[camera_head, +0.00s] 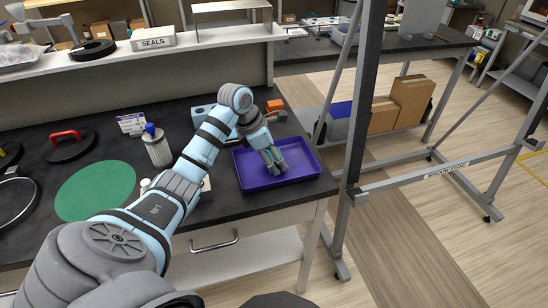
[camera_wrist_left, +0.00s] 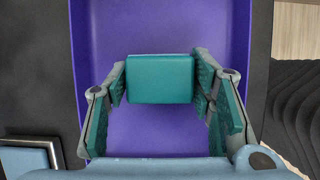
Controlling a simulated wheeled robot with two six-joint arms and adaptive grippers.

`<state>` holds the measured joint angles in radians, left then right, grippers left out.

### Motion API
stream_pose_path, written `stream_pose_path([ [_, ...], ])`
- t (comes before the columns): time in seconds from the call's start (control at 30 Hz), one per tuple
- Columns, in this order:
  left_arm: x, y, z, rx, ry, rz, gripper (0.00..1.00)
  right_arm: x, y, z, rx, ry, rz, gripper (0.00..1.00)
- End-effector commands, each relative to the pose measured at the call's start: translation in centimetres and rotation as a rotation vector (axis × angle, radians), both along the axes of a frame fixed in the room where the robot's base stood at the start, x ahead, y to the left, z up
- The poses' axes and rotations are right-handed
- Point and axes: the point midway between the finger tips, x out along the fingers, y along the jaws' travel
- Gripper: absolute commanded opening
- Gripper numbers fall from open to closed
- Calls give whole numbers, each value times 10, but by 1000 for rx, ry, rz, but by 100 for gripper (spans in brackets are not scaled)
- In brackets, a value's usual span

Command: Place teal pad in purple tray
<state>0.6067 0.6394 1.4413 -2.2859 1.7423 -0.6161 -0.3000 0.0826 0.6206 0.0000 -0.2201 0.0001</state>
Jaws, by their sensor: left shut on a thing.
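The purple tray (camera_head: 307,176) lies on the dark bench top near its right end; its floor and walls also fill much of the left wrist view (camera_wrist_left: 160,20). My left gripper (camera_head: 273,166) reaches down into the tray area. In the left wrist view, its fingers (camera_wrist_left: 160,88) are shut on the teal pad (camera_wrist_left: 160,80), a small block held between the fingertips over the tray floor. I cannot tell whether the pad touches the floor. In the head view the gripper hides the pad. My right gripper is not in view.
An orange block (camera_head: 274,105) sits behind the tray. A green round mat (camera_head: 95,191), a clear canister with a blue knob (camera_head: 157,147) and a red-handled lid (camera_head: 69,145) lie to the left. A grey metal frame (camera_head: 361,110) stands close to the bench's right end.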

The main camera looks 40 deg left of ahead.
Motion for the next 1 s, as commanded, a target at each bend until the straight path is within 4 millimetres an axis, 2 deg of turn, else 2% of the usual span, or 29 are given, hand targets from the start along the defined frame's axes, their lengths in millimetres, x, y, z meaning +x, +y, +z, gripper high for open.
stream_pose_path([
  [0.33, -3, -1, -15, -3, 16, -1, 9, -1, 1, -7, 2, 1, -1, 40],
  [0.37, -3, -1, -15, -3, 17, -1, 51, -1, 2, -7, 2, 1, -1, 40],
  [0.47, -4, -1, -15, -3, 19, 0, 67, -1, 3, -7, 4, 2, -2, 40],
  [0.5, -4, 0, -15, -2, 19, 1, 69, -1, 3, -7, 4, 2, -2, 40],
  [1.0, -2, 0, -11, -1, 8, 1, 69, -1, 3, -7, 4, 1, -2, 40],
])
